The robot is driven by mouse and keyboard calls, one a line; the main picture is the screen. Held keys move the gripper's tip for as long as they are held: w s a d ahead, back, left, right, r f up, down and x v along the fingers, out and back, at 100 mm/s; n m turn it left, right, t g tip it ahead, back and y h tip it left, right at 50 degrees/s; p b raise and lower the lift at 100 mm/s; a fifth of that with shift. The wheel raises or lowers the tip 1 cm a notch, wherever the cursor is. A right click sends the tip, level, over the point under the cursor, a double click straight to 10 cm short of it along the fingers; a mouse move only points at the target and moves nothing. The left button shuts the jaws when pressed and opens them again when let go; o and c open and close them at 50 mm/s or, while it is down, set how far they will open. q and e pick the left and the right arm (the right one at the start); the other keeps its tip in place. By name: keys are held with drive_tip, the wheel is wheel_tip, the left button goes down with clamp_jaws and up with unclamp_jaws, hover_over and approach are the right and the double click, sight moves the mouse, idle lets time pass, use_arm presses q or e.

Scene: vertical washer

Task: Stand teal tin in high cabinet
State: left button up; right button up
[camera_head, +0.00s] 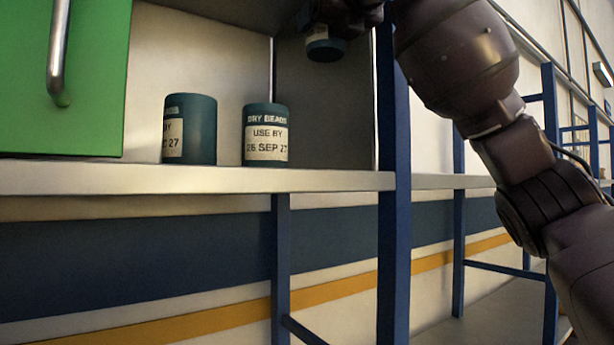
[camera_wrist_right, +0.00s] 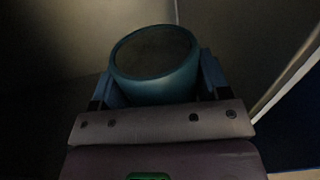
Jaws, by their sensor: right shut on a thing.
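My right gripper (camera_head: 335,15) is at the top of the head view, shut on a teal tin (camera_head: 325,46). The held tin hangs above the shelf, with only its lower part and a bit of label in view. In the right wrist view the held tin (camera_wrist_right: 155,65) sits between the two fingers (camera_wrist_right: 155,90). Two more teal tins stand upright on the cabinet shelf (camera_head: 200,178): one with a "DRY BEANS" label (camera_head: 265,134) and one left of it (camera_head: 190,129), its label turned left. My left gripper is out of view.
A green cabinet door (camera_head: 95,110) with a metal handle (camera_head: 58,50) covers the left of the cabinet. A blue post (camera_head: 393,200) stands at the cabinet's right edge, close to my right arm. The shelf right of the labelled tin is bare.

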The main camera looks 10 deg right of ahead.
sight(336, 45)
drive_tip(key=shift+s+r, duration=0.15)
drive_tip(key=shift+r, duration=0.1)
drive_tip(key=shift+s+f, duration=0.1)
drive_tip(key=shift+f, duration=0.1)
wheel_tip(336, 45, down, 5)
wheel_tip(336, 45, down, 10)
drive_tip(key=shift+f, duration=0.15)
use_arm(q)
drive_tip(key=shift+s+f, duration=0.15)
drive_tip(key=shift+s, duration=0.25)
use_arm(e)
drive_tip(key=shift+f, duration=2.05)
drive_tip(key=shift+f, duration=0.1)
drive_tip(key=o, duration=1)
drive_tip(key=shift+o, duration=0.2)
